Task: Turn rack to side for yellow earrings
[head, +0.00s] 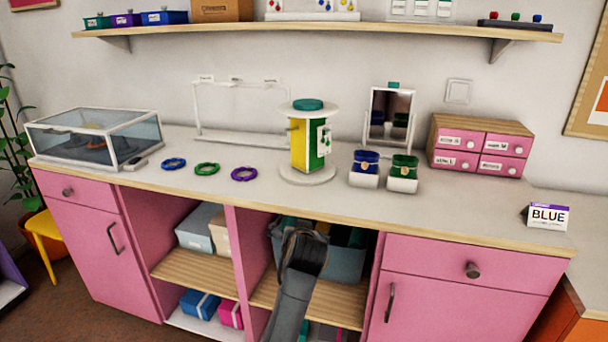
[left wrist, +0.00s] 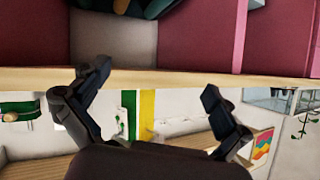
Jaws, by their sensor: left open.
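The rotating earring rack (head: 296,146) stands on the counter, with a round white base and a green knob on top. Its yellow face is turned to the left. Its green face, with a white card of green earrings (head: 323,140), is turned to the right. In the left wrist view, which looks upside down, the rack (left wrist: 147,108) shows between my fingers. My left gripper (head: 304,252) is in front of the counter, below its top and apart from the rack. In the left wrist view its fingers (left wrist: 156,78) are spread and empty. My right gripper is not seen.
Blue, green and purple bracelets (head: 207,169) lie left of the rack. Blue and green watch stands (head: 402,173) and a mirror are to its right. A glass case (head: 97,135) and pink drawers (head: 480,147) stand farther out. The counter's front edge (head: 335,208) is above my gripper.

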